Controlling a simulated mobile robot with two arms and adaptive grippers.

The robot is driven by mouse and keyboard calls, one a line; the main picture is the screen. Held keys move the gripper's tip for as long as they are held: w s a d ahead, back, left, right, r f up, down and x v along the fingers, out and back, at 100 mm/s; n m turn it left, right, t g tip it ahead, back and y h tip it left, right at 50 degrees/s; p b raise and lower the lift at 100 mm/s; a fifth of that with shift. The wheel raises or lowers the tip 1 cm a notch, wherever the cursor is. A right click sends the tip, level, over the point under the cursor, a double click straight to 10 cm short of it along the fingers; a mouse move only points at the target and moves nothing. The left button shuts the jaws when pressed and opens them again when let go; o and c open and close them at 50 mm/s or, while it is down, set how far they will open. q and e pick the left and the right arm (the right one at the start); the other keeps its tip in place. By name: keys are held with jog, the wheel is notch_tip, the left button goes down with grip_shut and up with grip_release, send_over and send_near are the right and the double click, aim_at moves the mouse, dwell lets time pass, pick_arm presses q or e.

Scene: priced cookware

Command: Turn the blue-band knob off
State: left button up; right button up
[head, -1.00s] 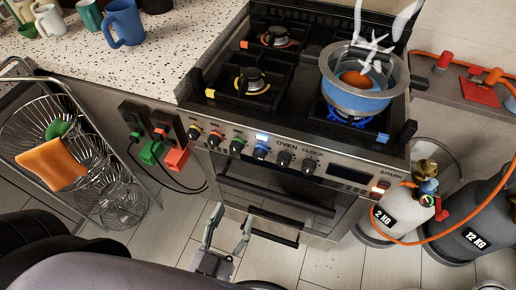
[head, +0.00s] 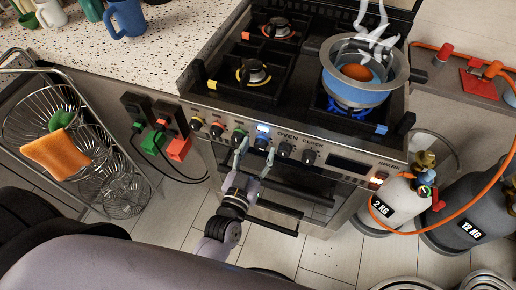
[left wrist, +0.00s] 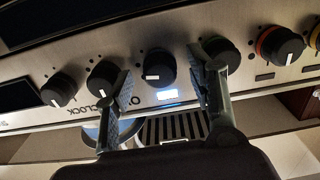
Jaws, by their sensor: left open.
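The blue-band knob (head: 261,143) is on the stove's front panel, right of the green-band knob (head: 238,135). A lit blue-white indicator (head: 263,128) is just above it. My left gripper (head: 255,157) is open just in front of this knob. In the left wrist view, the blue-band knob (left wrist: 160,68) sits between the two spread fingertips of the left gripper (left wrist: 165,78), with a gap on both sides. The lit indicator (left wrist: 168,95) shows there too. The right gripper is not in view.
A steaming blue pot (head: 356,92) sits over a blue flame (head: 345,107) on the front right burner. Black knobs (head: 284,150) sit to the right, red-band (head: 217,129) and yellow-band (head: 195,123) knobs to the left. The oven handle (head: 278,207) is below. Gas cylinders (head: 399,200) stand at right.

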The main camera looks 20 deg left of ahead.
pick_arm(q)
jog(key=shift+w, duration=0.35)
jog(key=shift+c, duration=0.3)
jog(key=c, duration=1.1)
